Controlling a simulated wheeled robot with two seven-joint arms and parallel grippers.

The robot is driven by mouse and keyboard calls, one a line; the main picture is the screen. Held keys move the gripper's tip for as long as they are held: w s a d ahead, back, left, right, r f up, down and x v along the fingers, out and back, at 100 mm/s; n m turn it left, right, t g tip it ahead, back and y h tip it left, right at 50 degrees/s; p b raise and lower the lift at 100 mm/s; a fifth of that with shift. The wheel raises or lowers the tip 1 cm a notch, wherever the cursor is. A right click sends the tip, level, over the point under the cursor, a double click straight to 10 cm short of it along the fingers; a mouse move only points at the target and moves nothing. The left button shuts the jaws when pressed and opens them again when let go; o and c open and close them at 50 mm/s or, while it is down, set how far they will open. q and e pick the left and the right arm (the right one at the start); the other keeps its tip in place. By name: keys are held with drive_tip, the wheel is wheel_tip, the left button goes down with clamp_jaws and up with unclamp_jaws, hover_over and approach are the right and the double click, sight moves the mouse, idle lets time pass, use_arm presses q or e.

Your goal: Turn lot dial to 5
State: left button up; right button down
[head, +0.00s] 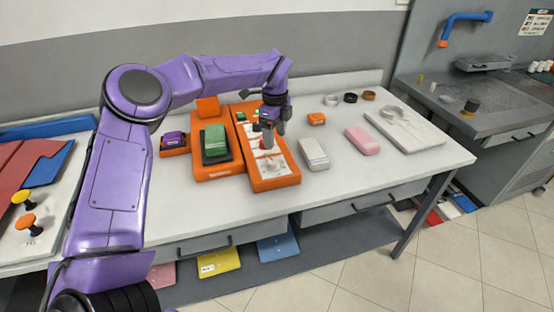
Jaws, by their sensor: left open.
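The lot dial appears to be the pale round knob (269,166) near the front end of an orange panel (275,184) with a white face, on the white table. Its setting and numbers are too small to read. My left gripper (269,142) points down over the panel, just behind the knob. It is open and holds nothing that I can see. I cannot tell whether a fingertip touches the knob. My right gripper is not in view.
An orange device with a green block (215,138) adjoins the panel on the left. A white pad (314,154), a pink block (362,141) and a small orange box (317,119) lie to the right. The table front (235,212) is clear.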

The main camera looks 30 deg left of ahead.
sight(273, 160)
use_arm(q)
drive_tip(key=f+p, duration=0.1)
drive_tip(key=f, duration=0.5)
drive_tip(key=f+p, duration=0.1)
drive_tip(key=f, duration=0.2)
drive_tip(key=shift+s+a+p, duration=0.25)
drive_tip(key=shift+a+p, duration=0.05)
drive_tip(key=shift+w+f, duration=0.1)
drive_tip(key=shift+f, duration=0.05)
drive_tip(key=c, duration=1.1)
